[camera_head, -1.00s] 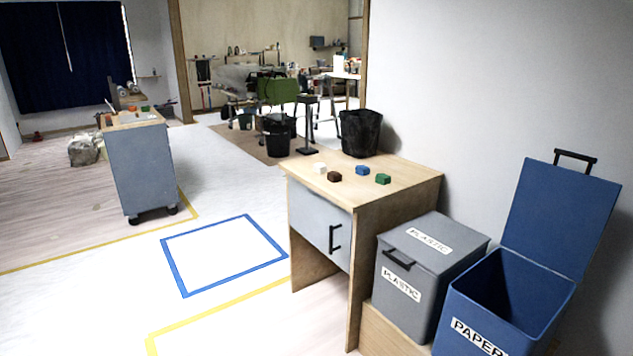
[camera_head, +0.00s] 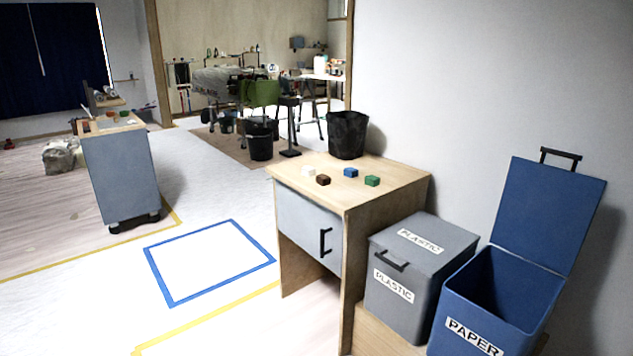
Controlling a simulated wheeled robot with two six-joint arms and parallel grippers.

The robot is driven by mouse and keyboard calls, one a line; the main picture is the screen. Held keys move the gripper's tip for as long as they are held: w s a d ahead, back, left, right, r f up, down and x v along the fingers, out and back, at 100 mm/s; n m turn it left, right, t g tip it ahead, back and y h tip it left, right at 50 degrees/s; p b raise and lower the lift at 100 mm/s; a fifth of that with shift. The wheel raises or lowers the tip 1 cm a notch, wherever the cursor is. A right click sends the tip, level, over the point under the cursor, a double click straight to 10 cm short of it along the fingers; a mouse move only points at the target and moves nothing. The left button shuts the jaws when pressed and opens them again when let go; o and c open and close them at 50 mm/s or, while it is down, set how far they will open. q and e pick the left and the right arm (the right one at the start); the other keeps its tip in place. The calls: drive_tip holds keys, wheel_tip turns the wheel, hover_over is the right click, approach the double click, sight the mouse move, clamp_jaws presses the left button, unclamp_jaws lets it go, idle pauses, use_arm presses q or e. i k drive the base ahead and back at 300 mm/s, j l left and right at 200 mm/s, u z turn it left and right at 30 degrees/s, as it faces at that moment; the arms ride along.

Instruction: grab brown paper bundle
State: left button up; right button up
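A small brown block-shaped bundle (camera_head: 323,180) lies on the wooden desk (camera_head: 393,183), near its front edge. A white one (camera_head: 308,171) lies just behind it to the left, a blue one (camera_head: 351,172) behind it to the right, and a green one (camera_head: 372,181) to its right. They sit apart from each other. Whether the brown one is paper is too small to tell. Neither of my grippers is in view.
A black bin (camera_head: 347,135) stands at the desk's back. A closed grey PLASTIC bin (camera_head: 408,309) and an open blue PAPER bin (camera_head: 474,325) stand right of the desk. A grey wheeled cabinet (camera_head: 122,175) stands at left. The floor inside the blue tape square (camera_head: 208,262) is clear.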

sight(323, 180)
drive_tip(key=i+j+z, duration=0.25)
drive_tip(key=i, duration=0.2)
drive_tip(key=i+j+z, duration=0.25)
drive_tip(key=i+j, duration=0.15)
drive_tip(key=i, duration=0.05)
